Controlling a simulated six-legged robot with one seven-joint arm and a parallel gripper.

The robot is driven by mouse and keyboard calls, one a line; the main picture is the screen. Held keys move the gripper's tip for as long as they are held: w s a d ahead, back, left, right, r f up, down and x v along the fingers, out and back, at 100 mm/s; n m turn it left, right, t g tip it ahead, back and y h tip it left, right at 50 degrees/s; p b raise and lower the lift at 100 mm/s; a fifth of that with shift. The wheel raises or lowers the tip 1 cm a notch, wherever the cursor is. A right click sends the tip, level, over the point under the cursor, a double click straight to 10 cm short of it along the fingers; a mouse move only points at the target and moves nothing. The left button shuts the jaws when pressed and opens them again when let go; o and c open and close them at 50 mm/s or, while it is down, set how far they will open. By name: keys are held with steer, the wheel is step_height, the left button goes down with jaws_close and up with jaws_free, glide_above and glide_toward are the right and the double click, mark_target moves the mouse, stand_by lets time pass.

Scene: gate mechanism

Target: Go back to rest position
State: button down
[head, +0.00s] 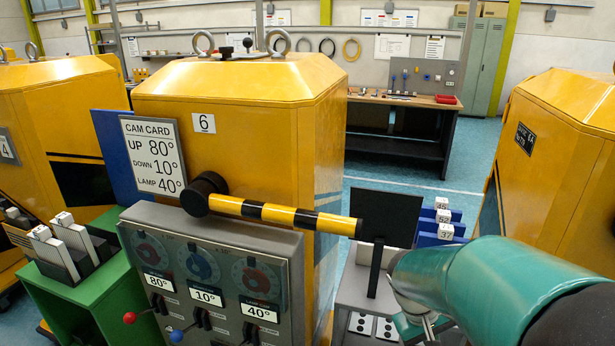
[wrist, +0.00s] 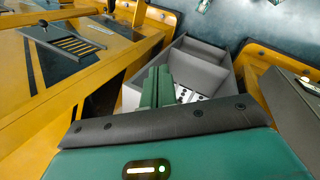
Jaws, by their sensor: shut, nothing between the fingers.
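The yellow-and-black striped gate arm (head: 285,214) lies nearly level, from a black hub to beside a dark square plate (head: 390,216) on a post. The grey control panel (head: 215,250) has three dials, over labels 80°, 10° and 40°. A cam card (head: 155,158) reads UP 80°, DOWN 10°, LAMP 40°. My gripper shows in the wrist view as green fingers (wrist: 157,88), shut and empty, in front of a grey compartmented tray (wrist: 220,55). In the head view my teal arm comes in from the right; its fingertips are not clearly visible.
White tiles with black dots (wrist: 186,94) lie in the tray. A green stand (head: 85,285) with white blocks is at left. Numbered blocks (head: 445,230) stand on blue holders right of the plate. Yellow machine housings (head: 565,170) flank the place. Blue floor (head: 400,172) is clear behind.

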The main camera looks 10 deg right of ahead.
steer(key=s+a+r+t+y, duration=0.2)
steer(key=a+r+t, duration=0.1)
steer(key=a+r, duration=0.4)
steer(key=s+a+r+t+y, duration=0.2)
steer(key=a+r, duration=0.4)
steer(key=a, duration=0.4)
steer(key=shift+s+r+t, duration=0.35)
steer(key=shift+s+t, duration=0.4)
steer(key=shift+t, duration=0.15)
